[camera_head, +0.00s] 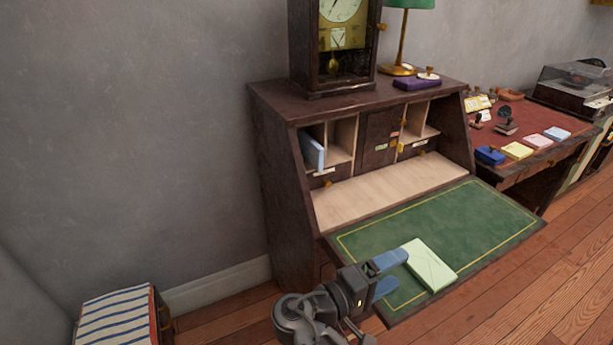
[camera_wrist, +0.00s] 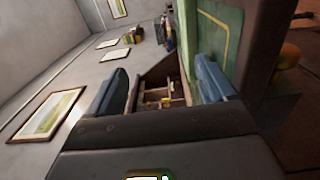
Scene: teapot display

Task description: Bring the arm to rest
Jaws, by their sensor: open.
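My gripper (camera_head: 388,273) is open at the near left edge of the desk's lowered green writing flap (camera_head: 480,222). Its two blue fingers point right, toward a pale green book or pad (camera_head: 431,263) lying on the flap. The fingers look close to the pad; I cannot tell whether they touch it. In the wrist view my gripper (camera_wrist: 165,88) shows its blue fingers wide apart with nothing held between them. The green flap (camera_wrist: 219,50) appears beside the right finger there, and the desk's compartments lie beyond the fingers.
The dark wooden desk (camera_head: 284,180) stands against the wall with a clock (camera_head: 334,40) and a lamp (camera_head: 403,35) on top. A blue book (camera_head: 312,152) stands in its left compartment. A striped box (camera_head: 117,318) is on the floor at lower left. A red-topped table (camera_head: 540,118) holds stamps and pads.

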